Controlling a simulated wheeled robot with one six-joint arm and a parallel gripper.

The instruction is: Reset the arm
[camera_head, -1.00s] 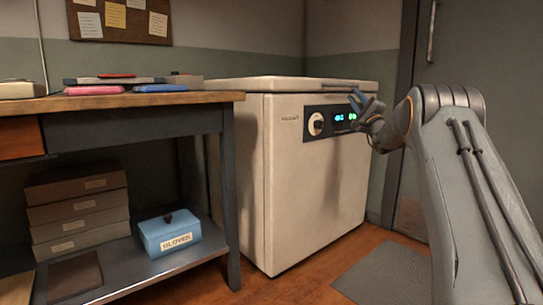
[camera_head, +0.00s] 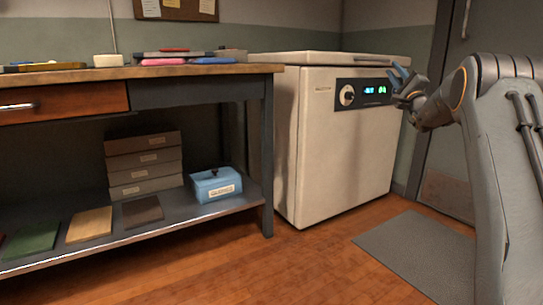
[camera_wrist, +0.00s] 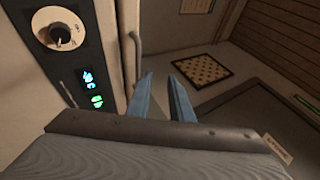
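My gripper (camera_head: 400,76) is raised at the right of the head view, in front of the upper part of a white chest freezer (camera_head: 340,150). In the wrist view its two blue fingers (camera_wrist: 163,98) stand apart with a gap between them and nothing in it. The freezer's control panel, with a round knob (camera_wrist: 60,35) and lit displays (camera_wrist: 92,88), is at the left of the wrist view. I cannot tell how far the fingers are from the freezer front.
A workbench (camera_head: 150,72) with a lower shelf (camera_head: 215,208) fills the left. A blue box (camera_head: 216,187) and stacked boxes (camera_head: 143,165) stand on the shelf. A grey mat (camera_head: 420,250) lies on the wooden floor before a door (camera_head: 450,130). The floor in front is clear.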

